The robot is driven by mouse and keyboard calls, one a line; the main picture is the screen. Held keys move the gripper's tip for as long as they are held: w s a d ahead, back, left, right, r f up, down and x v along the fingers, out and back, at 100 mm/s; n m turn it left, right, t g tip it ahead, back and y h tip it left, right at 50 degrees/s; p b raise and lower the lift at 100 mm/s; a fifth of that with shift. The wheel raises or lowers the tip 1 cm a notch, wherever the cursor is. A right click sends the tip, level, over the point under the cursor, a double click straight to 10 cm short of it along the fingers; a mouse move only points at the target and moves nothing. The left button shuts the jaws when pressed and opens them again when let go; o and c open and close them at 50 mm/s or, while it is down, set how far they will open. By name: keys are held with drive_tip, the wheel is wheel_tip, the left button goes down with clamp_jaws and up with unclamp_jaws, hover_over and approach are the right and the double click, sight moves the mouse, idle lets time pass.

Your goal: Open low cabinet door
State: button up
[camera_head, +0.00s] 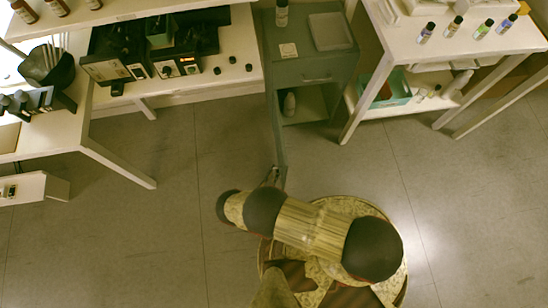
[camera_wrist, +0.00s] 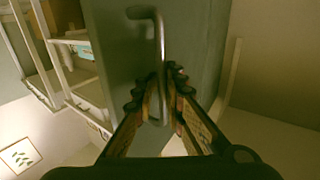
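The grey-green cabinet (camera_head: 315,68) stands at the top middle of the head view. Its low door (camera_head: 277,135) is swung wide open and shows nearly edge-on, jutting toward me. A grey vase-like object (camera_head: 290,104) stands in the open lower compartment. In the wrist view the door's face (camera_wrist: 205,45) carries a long metal bar handle (camera_wrist: 160,45). My gripper (camera_wrist: 163,82) has one finger on each side of the handle, with the tips drawn in against it. In the head view my gripper is mostly hidden by my arm.
A white table (camera_head: 450,40) with several small bottles stands right of the cabinet, with a green bin (camera_head: 385,88) on its lower shelf. A white workbench (camera_head: 190,80) with dark devices stands to the left. The floor (camera_head: 160,230) left of my arm is clear.

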drive_tip(key=o, duration=0.3)
drive_tip(key=shift+o, duration=0.2)
drive_tip(key=shift+a, duration=0.1)
drive_tip(key=v, duration=0.7)
drive_tip(key=shift+s, duration=0.25)
idle(0.4)
